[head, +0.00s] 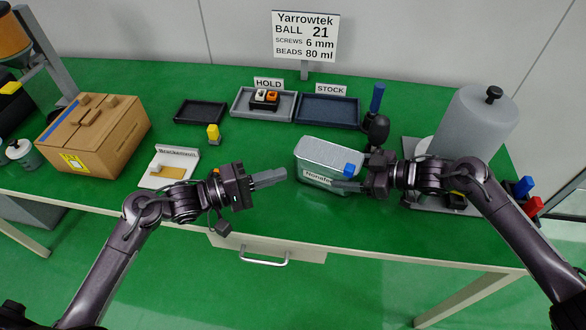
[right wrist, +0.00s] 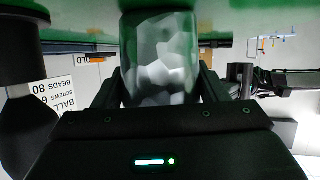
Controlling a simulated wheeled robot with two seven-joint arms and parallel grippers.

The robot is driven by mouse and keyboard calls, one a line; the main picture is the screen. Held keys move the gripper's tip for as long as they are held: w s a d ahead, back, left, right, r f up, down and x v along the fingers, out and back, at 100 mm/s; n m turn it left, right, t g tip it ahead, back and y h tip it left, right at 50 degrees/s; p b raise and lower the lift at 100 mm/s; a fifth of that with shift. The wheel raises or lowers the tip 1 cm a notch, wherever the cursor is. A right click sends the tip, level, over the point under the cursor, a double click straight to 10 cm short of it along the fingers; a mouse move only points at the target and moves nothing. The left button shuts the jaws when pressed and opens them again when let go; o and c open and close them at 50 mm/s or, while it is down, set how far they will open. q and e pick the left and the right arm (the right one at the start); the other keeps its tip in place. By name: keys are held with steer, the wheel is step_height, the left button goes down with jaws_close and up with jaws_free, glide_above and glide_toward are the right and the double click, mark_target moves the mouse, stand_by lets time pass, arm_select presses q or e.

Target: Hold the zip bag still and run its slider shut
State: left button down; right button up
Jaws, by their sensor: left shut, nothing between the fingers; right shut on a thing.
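The zip bag (head: 318,153) stands on the green table right of centre, grey and see-through, with a label on its front. A blue slider (head: 349,169) sits near the right end of its top edge. My right gripper (head: 342,186) reaches in from the right and is shut on the bag's right part, below the slider. In the right wrist view a grey-white mottled part of the bag (right wrist: 160,65) fills the space between the fingers. My left gripper (head: 284,175) is shut and empty, its tips just left of the bag; whether they touch it is unclear.
Behind the bag are the STOCK tray (head: 328,122) and the HOLD tray (head: 240,112), which holds small parts. A dark blue-handled tool (head: 377,100) and a large grey cylinder (head: 472,125) stand right.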

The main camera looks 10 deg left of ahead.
stand_by(0.3)
steer(key=o, duration=1)
steer(key=shift+c, duration=0.2)
steer(key=shift+d, duration=0.1)
